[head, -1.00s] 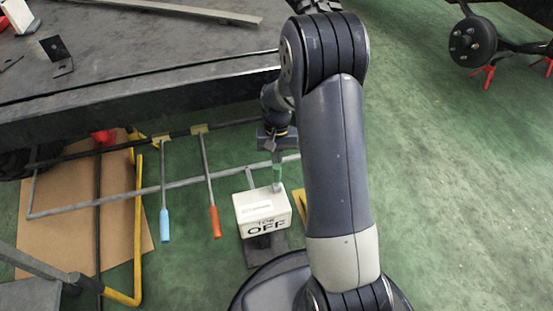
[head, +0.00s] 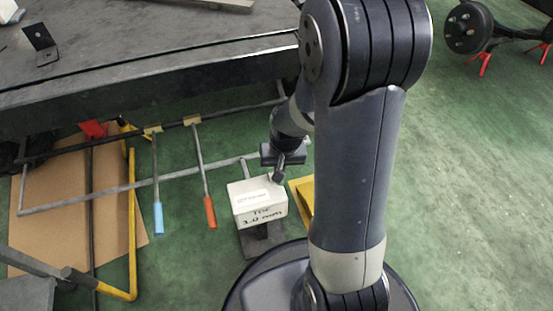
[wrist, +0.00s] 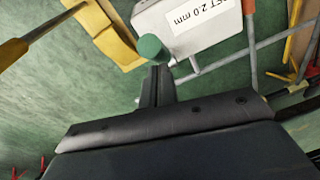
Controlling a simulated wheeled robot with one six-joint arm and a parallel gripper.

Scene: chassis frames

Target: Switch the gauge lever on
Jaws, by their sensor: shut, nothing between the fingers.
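The gauge (head: 258,202) is a white box on a dark stand, left of my arm in the head view. In the wrist view the white box (wrist: 205,22) shows at the top, with "2.0 mm" legible on a label. The lever's green round end (wrist: 150,47) is beside the box, just past my fingertips. My gripper (wrist: 157,78) is shut and empty, its fingers at or very near the lever; contact cannot be told. In the head view my gripper (head: 279,170) is over the box's back right corner, hiding the lever's green end.
A grey rail frame with a blue-ended bar (head: 157,195) and an orange-ended bar (head: 204,177) lies left of the gauge. A yellow piece (head: 303,195) is close on its right. A dark workbench (head: 150,60) stands behind.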

